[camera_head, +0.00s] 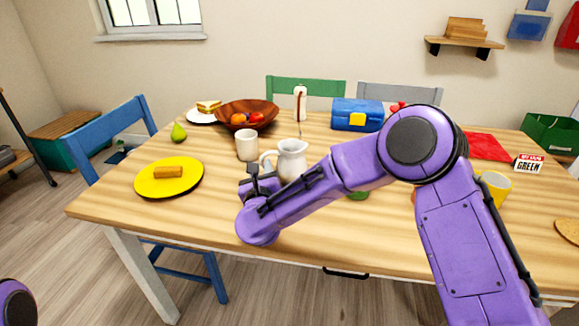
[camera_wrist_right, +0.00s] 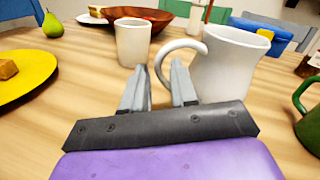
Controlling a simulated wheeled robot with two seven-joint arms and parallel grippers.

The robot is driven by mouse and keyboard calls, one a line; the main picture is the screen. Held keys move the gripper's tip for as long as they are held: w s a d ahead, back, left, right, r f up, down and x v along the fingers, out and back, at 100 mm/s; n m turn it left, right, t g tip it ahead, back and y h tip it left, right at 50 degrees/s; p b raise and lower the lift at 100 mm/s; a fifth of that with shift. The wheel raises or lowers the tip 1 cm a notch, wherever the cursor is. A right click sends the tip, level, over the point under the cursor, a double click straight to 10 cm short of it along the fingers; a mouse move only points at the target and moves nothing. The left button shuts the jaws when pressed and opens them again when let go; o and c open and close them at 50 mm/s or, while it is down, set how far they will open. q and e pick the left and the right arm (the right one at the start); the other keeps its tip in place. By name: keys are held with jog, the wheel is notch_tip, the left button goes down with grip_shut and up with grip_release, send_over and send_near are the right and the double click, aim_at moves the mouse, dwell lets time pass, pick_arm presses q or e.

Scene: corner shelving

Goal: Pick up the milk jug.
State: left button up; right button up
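The milk jug (camera_head: 291,161) is a white pitcher standing upright on the wooden table, its handle toward the left. In the right wrist view the jug (camera_wrist_right: 228,66) is just beyond my right gripper and slightly right, its curved handle above the right finger. My right gripper (camera_wrist_right: 157,82) is open with nothing between its fingers. In the head view the right gripper (camera_head: 255,170) is low over the table, left of the jug and partly hidden by my wrist. I cannot tell whether a finger touches the handle. My left gripper is out of view; only a purple part of my left arm shows.
A white cup (camera_head: 247,145) stands left of the jug, close beyond the gripper. A green mug (camera_wrist_right: 309,115) is on the right. A yellow plate (camera_head: 150,187) with a brown block lies left. A wooden fruit bowl (camera_head: 245,107) and a blue box (camera_head: 357,114) stand behind.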

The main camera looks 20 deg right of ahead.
jog(key=x, duration=0.4)
jog(key=shift+w+d, duration=0.15)
jog(key=shift+w, duration=0.2)
grip_shut()
jog(key=shift+r, duration=0.2)
